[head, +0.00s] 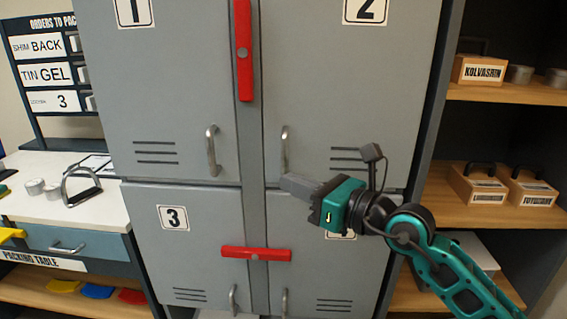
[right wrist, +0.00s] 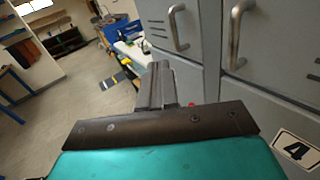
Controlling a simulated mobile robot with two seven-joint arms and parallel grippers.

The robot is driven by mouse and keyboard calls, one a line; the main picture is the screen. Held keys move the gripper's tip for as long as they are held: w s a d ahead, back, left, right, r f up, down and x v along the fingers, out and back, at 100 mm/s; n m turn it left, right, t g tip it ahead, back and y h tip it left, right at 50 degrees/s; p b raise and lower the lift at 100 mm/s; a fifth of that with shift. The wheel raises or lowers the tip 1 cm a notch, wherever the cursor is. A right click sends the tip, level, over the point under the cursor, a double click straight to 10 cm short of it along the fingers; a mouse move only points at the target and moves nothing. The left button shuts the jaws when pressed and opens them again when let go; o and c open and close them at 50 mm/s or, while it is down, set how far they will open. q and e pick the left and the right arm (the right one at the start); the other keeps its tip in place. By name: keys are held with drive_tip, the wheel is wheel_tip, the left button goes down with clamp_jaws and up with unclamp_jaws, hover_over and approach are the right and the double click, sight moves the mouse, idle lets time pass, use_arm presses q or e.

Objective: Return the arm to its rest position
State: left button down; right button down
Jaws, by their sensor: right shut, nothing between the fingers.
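My right gripper (head: 300,187) is shut and empty. In the head view it hovers in front of the grey locker cabinet (head: 205,100), near the lower end of the handle of door 2 (head: 285,150). Its arm comes in from the lower right. In the right wrist view the closed fingers (right wrist: 157,88) point away from the camera, with the cabinet to their right. I cannot tell whether the fingers touch the door. My left gripper is in neither view.
A red bar (head: 243,50) stands upright between the upper doors, and another red bar (head: 256,254) lies across the lower doors. The packing table (head: 60,215) is at left, with a stirrup (head: 80,186). Shelves with wooden boxes (head: 490,185) are at right, behind my right arm.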

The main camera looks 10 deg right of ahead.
drive_tip(key=s+d+f+n+h, duration=0.3)
drive_tip(key=s+f+n, duration=0.4)
drive_tip(key=f+n, duration=0.3)
drive_tip(key=s+d+f+n+g+h, duration=0.1)
drive_tip(key=s+d+f+n+h, duration=0.3)
drive_tip(key=s+f+n, duration=0.3)
drive_tip(key=s+d+f+n+h, duration=0.3)
drive_tip(key=s+f+n, duration=0.5)
drive_tip(key=f+n, duration=0.5)
wheel_tip(320, 180, down, 5)
drive_tip(key=shift+d+f+h, duration=0.1)
drive_tip(key=shift+d+h, duration=0.05)
drive_tip(key=shift+h, duration=0.45)
drive_tip(key=shift+w, duration=0.1)
